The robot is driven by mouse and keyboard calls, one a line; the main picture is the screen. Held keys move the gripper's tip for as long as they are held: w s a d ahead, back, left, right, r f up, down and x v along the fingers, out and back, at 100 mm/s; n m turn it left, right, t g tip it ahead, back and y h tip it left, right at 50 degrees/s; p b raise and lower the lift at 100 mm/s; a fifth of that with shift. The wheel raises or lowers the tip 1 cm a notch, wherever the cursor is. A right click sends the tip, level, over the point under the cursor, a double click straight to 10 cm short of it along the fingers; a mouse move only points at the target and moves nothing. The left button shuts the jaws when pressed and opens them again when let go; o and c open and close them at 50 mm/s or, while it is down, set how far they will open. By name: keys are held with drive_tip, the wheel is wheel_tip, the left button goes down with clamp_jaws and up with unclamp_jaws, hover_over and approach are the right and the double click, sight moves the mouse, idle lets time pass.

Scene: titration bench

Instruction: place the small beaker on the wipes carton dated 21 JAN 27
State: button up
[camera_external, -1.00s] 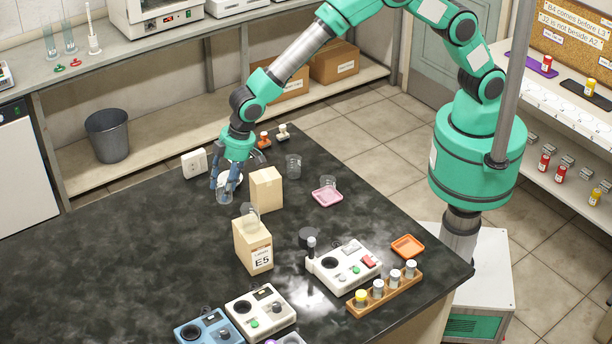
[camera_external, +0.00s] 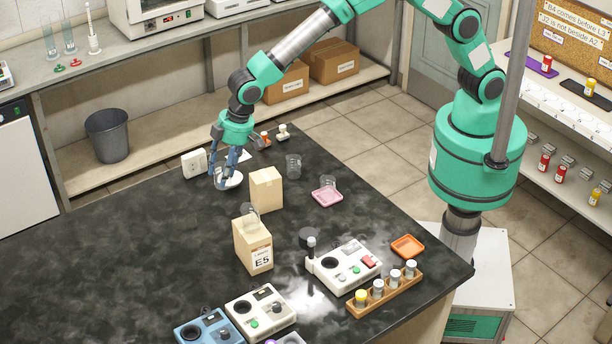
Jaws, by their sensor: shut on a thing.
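My gripper (camera_external: 223,180) points down at the left rear of the dark bench, shut on a clear glass vessel that looks like the small beaker; its outline is faint between the fingers. A white round dish shows behind the fingers. To the right stands a plain tan carton (camera_external: 265,190), apart from my gripper. Nearer the camera is another tan carton (camera_external: 250,248) marked "E5"; a clear beaker (camera_external: 250,212) shows at its top. No date is legible on either carton, so I cannot tell which is dated 21 JAN 27.
A glass beaker (camera_external: 293,166) stands behind the plain carton. Another glass is on a pink tray (camera_external: 326,197). A white instrument (camera_external: 345,268), a wooden vial rack (camera_external: 386,293) and an orange tray (camera_external: 407,246) are front right. A white socket box (camera_external: 194,163) is behind left. The left bench is clear.

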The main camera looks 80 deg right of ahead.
wheel_tip(320, 180, up, 8)
drive_tip(key=s+d+m+h+p, duration=0.1)
drive_tip(key=s+d+m+p, duration=0.15)
drive_tip(key=s+d, duration=0.8)
drive_tip(key=s+d+m+p, duration=0.2)
drive_tip(key=s+d+p, duration=0.35)
drive_tip(key=s, duration=0.85)
drive_tip(key=shift+d+f+b, duration=0.3)
drive_tip(key=shift+f, duration=0.65)
drive_tip(key=shift+d+f+b, duration=0.25)
drive_tip(key=shift+d+f, duration=0.05)
drive_tip(key=shift+f, duration=0.6)
drive_tip(key=shift+d+f+b, duration=0.3)
drive_tip(key=shift+f, duration=0.65)
drive_tip(key=shift+w+a, duration=0.1)
drive_tip(key=shift+w, duration=0.1)
drive_tip(key=p, duration=0.1)
approach(262, 174)
drive_tip(key=shift+w+a+f, duration=0.2)
drive_tip(key=shift+w+f, duration=0.1)
drive_tip(key=shift+w, duration=0.45)
drive_tip(key=shift+f, duration=1.8)
drive_tip(key=shift+f, duration=0.15)
